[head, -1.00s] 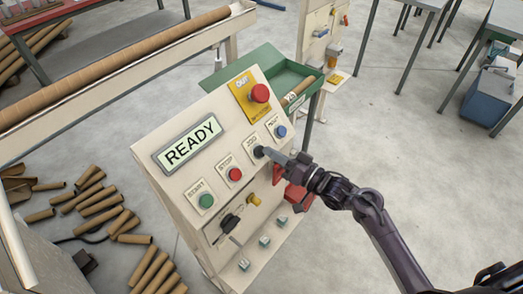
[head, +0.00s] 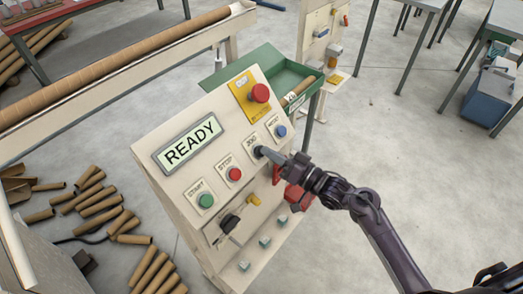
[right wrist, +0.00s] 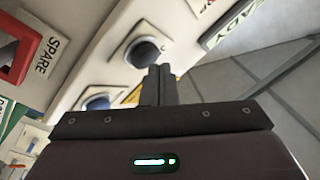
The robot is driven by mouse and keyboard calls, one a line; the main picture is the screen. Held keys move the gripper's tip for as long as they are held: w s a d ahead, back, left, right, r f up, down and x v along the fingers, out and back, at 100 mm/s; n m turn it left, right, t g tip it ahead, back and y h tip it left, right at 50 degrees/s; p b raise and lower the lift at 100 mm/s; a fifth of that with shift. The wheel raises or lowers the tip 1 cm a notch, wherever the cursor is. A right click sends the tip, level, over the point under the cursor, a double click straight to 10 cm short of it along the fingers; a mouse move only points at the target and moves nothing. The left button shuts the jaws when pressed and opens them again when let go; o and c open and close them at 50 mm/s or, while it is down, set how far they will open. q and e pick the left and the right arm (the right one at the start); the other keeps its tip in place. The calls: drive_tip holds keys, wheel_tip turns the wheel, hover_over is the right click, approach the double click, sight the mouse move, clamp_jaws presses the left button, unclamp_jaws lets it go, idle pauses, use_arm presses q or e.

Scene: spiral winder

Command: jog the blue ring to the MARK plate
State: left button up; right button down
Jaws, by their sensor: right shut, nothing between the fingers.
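The blue ring and the MARK plate do not show in either view. The control panel (head: 218,132) has a READY display (head: 190,146) and a black JOG button (head: 258,152). My right gripper (head: 266,155) is shut and empty, with its fingertips at the JOG button. The head view does not show clearly whether they touch it. In the right wrist view the shut fingers (right wrist: 160,85) stand close to the black button (right wrist: 144,52). My left gripper is not in view.
A green START button (head: 206,200), a red STOP button (head: 234,174) and a blue button (head: 281,131) sit near JOG. A large red button (head: 259,93) is above. A long brown tube (head: 120,65) lies at upper left. Loose cardboard tubes (head: 100,208) litter the floor.

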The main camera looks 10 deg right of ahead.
drive_tip(key=shift+w+a+f, duration=0.2)
drive_tip(key=shift+w+f, duration=0.05)
drive_tip(key=shift+f, duration=0.05)
idle(0.5)
drive_tip(key=shift+r, duration=0.1)
drive_tip(key=shift+s+d+r+p, duration=0.35)
drive_tip(key=shift+s+r+p, duration=0.15)
drive_tip(key=shift+p, duration=0.2)
drive_tip(key=s+d+r+p, duration=0.2)
drive_tip(key=s+r+p, duration=0.1)
drive_tip(key=p, duration=0.2)
drive_tip(key=shift+d, duration=0.2)
idle(0.3)
idle(1.0)
